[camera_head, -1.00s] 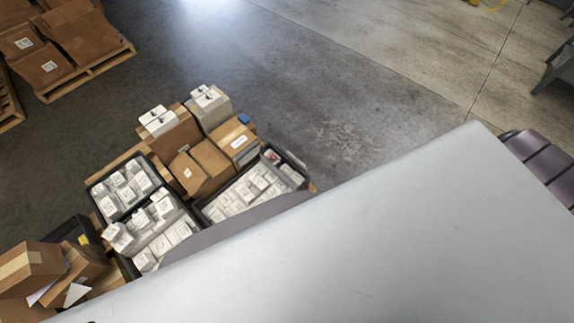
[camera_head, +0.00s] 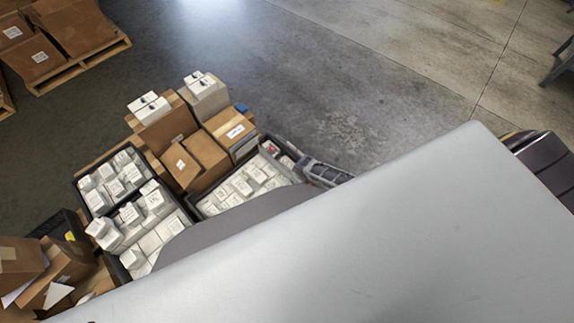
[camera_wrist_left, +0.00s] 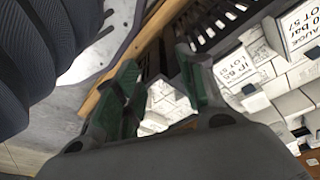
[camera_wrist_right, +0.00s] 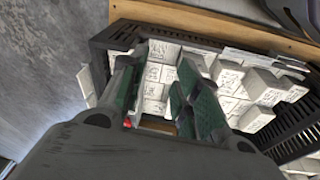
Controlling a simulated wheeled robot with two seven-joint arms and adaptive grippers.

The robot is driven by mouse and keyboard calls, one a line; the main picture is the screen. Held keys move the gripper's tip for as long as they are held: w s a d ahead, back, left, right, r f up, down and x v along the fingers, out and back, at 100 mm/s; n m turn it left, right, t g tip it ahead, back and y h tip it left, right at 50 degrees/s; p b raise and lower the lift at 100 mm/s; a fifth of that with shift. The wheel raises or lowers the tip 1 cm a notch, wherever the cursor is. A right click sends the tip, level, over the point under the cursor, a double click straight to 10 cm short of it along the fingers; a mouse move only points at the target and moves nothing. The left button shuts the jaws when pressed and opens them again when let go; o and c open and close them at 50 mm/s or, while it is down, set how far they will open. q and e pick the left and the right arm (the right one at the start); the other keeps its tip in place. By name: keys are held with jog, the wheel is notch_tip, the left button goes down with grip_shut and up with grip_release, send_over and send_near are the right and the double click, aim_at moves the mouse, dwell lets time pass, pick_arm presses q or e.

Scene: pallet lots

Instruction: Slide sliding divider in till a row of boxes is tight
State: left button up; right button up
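White labelled boxes (camera_head: 245,183) lie in rows in a black crate (camera_head: 195,207) on the pallet, partly hidden behind my own body. The crate (camera_wrist_right: 97,60) and its boxes (camera_wrist_right: 153,90) also show in the right wrist view. My right gripper (camera_wrist_right: 150,75) is open above the boxes, with nothing between its green-padded fingers. My left gripper (camera_wrist_left: 160,75) is open and empty near a slotted black crate wall (camera_wrist_left: 205,30) and white boxes (camera_wrist_left: 270,85). I cannot clearly make out the sliding divider. A small red item (camera_head: 271,148) lies at the crate's far end.
Two more crates of white boxes (camera_head: 118,172) stand at left. Brown cartons (camera_head: 197,160) and white-topped cartons (camera_head: 205,95) stand behind. Loose brown boxes (camera_head: 50,270) are at lower left. Another loaded pallet (camera_head: 80,67) is at upper left. The concrete floor (camera_head: 340,80) beyond is clear.

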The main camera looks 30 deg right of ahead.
aim_at(288, 168)
pick_arm(q)
jog(key=w+d+r+b, duration=0.2)
jog(key=r+b, duration=0.3)
jog(key=b, duration=0.5)
jog(key=w+d+r+t+h+b, duration=0.1)
jog(key=w+r+b, duration=0.3)
jog(key=b, duration=0.7)
jog(key=shift+w+d+r+t, duration=0.15)
jog(key=shift+d+r+t, duration=0.15)
jog(key=shift+d+r, duration=0.6)
pick_arm(e)
jog(key=w+a+r+h, duration=0.1)
jog(key=w+r, duration=0.2)
jog(key=w, duration=0.3)
jog(key=w+a+r+n+g, duration=0.1)
jog(key=w+r, duration=0.2)
jog(key=w, duration=0.3)
jog(key=shift+a+h, duration=0.25)
jog(key=shift+h, duration=0.15)
pick_arm(q)
jog(key=shift+a+r, duration=0.3)
pick_arm(e)
jog(key=shift+r, duration=0.1)
pick_arm(q)
jog(key=shift+f, duration=0.1)
